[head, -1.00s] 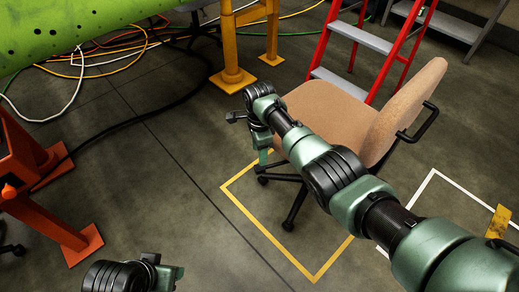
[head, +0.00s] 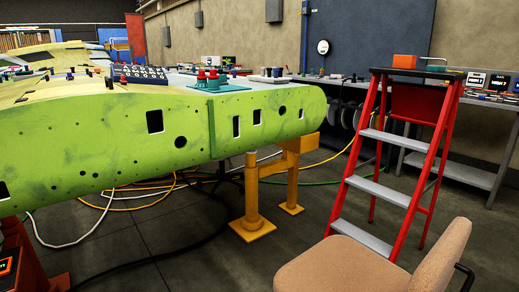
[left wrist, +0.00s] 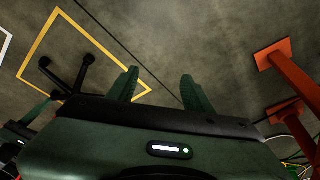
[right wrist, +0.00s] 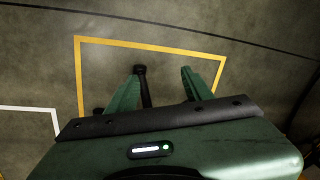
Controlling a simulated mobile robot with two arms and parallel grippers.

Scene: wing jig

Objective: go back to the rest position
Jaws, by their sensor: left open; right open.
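My left gripper (left wrist: 158,88) shows in the left wrist view with its two green fingers apart and nothing between them. The floor and a yellow floor line lie beyond it. My right gripper (right wrist: 162,82) shows in the right wrist view, also with its fingers apart. A dark chair leg shows beyond the fingers, near a yellow floor outline (right wrist: 150,44), and does not look held. Neither gripper is in the head view.
A tan chair (head: 345,262) stands at the lower right, in front of a red stepladder (head: 400,165). The green wing (head: 110,145) spans the left, beside a yellow stand (head: 251,200). Orange jig feet (left wrist: 272,54) stand on the floor. A workbench (head: 455,172) is at the back right.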

